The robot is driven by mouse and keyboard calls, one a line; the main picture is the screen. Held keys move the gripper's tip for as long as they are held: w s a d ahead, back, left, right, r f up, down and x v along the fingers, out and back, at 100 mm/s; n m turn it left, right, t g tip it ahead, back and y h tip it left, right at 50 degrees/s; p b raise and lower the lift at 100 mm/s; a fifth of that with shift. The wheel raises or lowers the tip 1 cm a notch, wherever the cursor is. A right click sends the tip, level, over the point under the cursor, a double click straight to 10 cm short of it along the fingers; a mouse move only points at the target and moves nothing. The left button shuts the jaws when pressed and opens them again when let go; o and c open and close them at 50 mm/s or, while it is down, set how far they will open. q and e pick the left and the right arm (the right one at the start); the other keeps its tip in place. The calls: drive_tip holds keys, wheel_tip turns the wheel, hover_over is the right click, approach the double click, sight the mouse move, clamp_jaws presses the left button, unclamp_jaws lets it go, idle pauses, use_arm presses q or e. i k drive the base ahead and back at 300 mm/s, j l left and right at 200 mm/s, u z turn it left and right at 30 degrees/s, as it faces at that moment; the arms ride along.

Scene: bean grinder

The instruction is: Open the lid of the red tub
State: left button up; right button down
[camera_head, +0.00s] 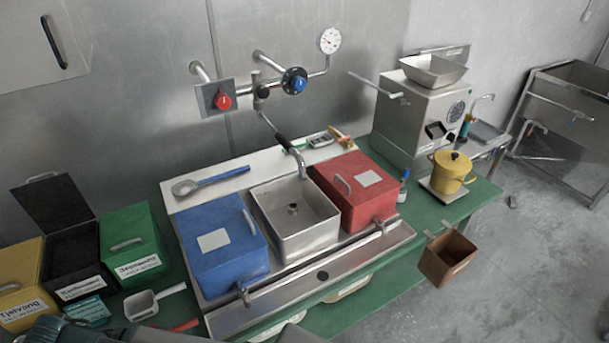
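The red tub (371,208) stands right of the sink basin, on the metal sink unit. Its red lid (345,170) lies flat on top and looks shut. The lid has a metal handle (343,184) near its left side and a blank white label (368,178). Nothing touches the tub or lid. Neither of my grippers can be made out. Only a dark part of my arm shows at the bottom left edge, and a grey shape at the bottom middle is too cut off to tell.
The metal sink basin (311,240) and blue tub (217,275) are left of the red tub. A faucet (290,146) hangs over the basin. The grinder (408,125) and yellow pot (450,172) stand to the right. A metal rail (325,259) runs in front.

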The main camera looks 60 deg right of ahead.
sight(359, 180)
drive_tip(key=z, duration=2.55)
